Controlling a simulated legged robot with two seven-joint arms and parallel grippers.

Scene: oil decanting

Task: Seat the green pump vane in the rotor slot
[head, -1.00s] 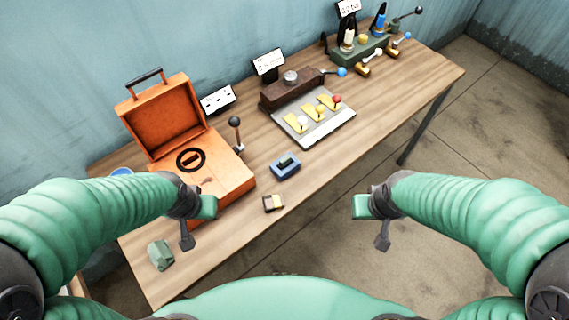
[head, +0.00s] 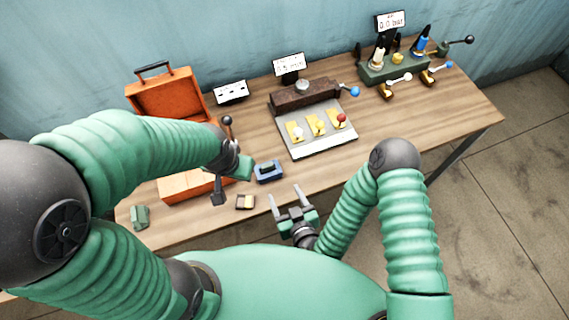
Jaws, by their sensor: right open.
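A small green block (head: 139,217), perhaps the pump vane, lies on the wooden table near its left front edge. An orange case (head: 166,94) stands open behind my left arm; the dark ring with a slot inside it, seen earlier, is now hidden by that arm. I cannot tell for sure which part is the rotor. My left gripper (head: 219,190) hangs over the front of the case, right of the green block; its jaws are edge-on. My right gripper (head: 286,196) is open and empty at the table's front edge, right of a small dark block.
A blue block (head: 268,172) and the small dark block with a pale top (head: 245,202) lie near the front edge. A grey panel with levers (head: 322,142) stands mid-table. A green bench with bottles (head: 393,67) is at the back right. The right front tabletop is clear.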

